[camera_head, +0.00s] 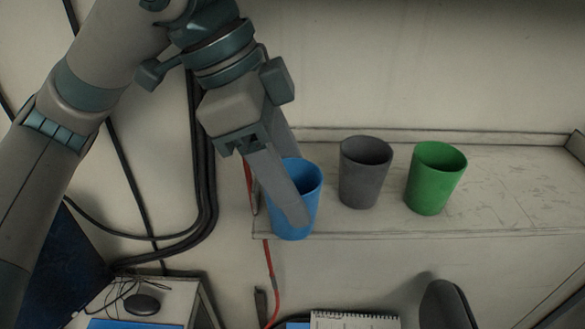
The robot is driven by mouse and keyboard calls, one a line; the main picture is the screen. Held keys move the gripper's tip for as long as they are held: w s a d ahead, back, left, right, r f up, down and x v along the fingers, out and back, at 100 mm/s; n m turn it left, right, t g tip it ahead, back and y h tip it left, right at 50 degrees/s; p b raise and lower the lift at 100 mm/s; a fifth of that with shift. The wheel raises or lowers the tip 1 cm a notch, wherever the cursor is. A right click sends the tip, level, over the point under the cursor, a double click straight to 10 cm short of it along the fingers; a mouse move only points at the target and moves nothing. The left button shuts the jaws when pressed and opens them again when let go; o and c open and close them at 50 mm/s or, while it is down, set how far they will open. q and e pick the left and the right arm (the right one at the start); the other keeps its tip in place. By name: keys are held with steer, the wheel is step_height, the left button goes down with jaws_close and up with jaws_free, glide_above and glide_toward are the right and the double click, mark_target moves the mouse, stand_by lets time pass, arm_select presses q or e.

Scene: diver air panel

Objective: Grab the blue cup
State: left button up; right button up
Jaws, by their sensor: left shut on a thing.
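The blue cup (308,184) stands upright at the left end of a pale shelf, near its front edge. My left gripper (292,190) comes down from the upper left and is shut on the blue cup. One finger lies across the cup's front side, and the other is mostly hidden behind it. Part of the cup's rim and front is covered by the near finger. I cannot tell whether the cup's base touches the shelf. My right gripper is not in view.
A grey cup (365,172) and a green cup (436,178) stand upright to the right on the shelf (510,190). The shelf's right part is clear. Black cables (205,160) hang at left, and a red cable (271,285) hangs below. A notebook (355,320) lies lower down.

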arm_select(q)
steer(key=s+b, duration=0.4)
steer(key=s, duration=0.9)
steer(key=shift+s, duration=0.25)
